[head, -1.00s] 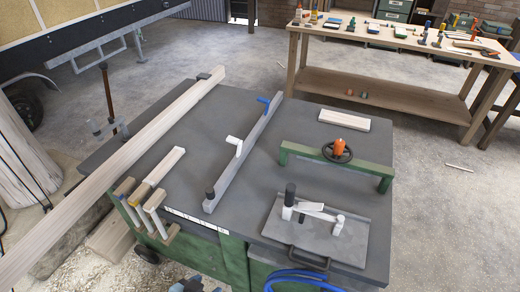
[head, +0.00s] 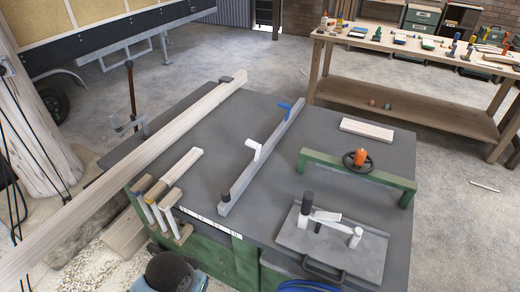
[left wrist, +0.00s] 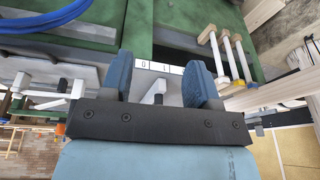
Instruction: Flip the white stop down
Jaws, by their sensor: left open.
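The white stop (head: 254,148) sits partway along a grey fence bar (head: 237,180) on the dark bench top. It stands up from the bar, its upper end pointing left in the head view. My left gripper (left wrist: 162,72) is open and empty, its two blue fingers spread in the left wrist view. A pale piece (left wrist: 154,91), probably part of the fence, shows between and beyond the fingers, not clearly held. In the head view only a dark rounded part of my left arm shows at the bottom edge, below the bench. My right gripper is not in view.
A blue stop (head: 285,106) stands farther along the bar, with a black knob (head: 225,196) at its near end. A long timber (head: 120,161) lies to the left. A green bridge with handwheel (head: 357,158) and a clamp plate (head: 320,256) are on the right.

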